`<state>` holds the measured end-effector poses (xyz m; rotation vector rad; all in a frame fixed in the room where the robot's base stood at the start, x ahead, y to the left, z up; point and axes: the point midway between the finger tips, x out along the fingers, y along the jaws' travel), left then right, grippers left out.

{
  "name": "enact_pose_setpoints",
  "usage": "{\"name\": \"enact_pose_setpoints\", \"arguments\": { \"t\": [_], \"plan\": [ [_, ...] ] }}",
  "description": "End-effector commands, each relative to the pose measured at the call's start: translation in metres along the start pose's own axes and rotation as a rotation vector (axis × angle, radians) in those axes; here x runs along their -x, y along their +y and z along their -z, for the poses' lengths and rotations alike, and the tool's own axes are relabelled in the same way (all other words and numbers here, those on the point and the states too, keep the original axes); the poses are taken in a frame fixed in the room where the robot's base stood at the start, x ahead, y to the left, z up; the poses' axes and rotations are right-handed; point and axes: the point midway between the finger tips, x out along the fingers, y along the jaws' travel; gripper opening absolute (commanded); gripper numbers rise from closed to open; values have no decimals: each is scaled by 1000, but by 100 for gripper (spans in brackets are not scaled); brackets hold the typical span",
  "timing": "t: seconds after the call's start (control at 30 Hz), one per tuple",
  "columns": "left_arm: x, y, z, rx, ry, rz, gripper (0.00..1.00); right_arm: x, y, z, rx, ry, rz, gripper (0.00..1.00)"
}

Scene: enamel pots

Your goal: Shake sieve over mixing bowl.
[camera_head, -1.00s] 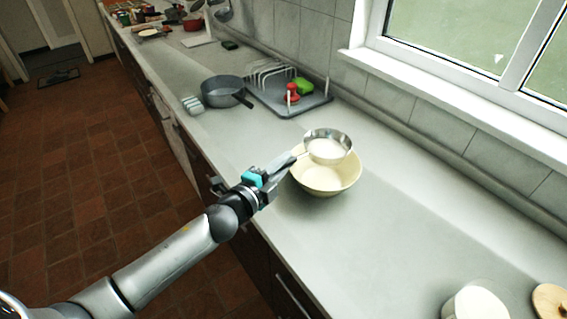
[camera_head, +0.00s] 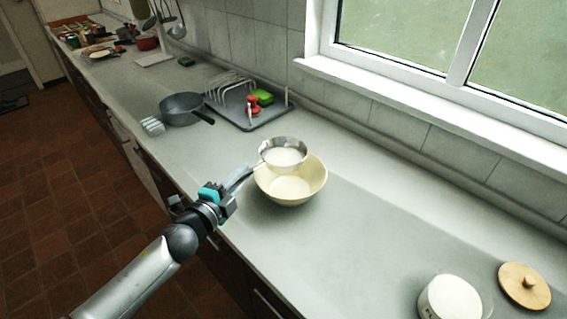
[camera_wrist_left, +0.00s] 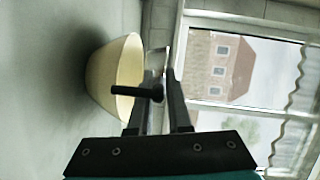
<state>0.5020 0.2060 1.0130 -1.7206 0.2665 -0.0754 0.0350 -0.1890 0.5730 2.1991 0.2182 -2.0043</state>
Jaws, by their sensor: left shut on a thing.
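The metal sieve (camera_head: 284,153) holds something white. It is above the rear left part of the cream mixing bowl (camera_head: 291,190), which stands upright on the counter. My left gripper (camera_head: 241,178) is shut on the sieve's handle, at the left of the bowl. In the left wrist view the dark handle (camera_wrist_left: 136,91) crosses between my fingers, and the bowl (camera_wrist_left: 112,75) shows behind it. The sieve's basket is mostly hidden there. The bowl's contents are hard to make out. My right gripper is not in view.
A grey pan (camera_head: 183,108) and a dish rack tray (camera_head: 262,118) stand farther back on the counter. A white-filled jar (camera_head: 450,299) and a wooden lid (camera_head: 524,286) are at front right. The counter right of the bowl is clear.

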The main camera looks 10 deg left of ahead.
Motion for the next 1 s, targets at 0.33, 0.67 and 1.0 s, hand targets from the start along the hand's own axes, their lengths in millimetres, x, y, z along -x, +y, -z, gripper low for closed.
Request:
{"name": "enact_pose_setpoints", "arguments": {
  "t": [0.33,0.67,1.0],
  "plan": [
    [-7,4,32,0,2,1,0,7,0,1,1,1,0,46],
    [-1,0,5,5,4,1,0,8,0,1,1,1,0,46],
    [-6,3,28,0,1,1,0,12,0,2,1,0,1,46]
  ]
}}
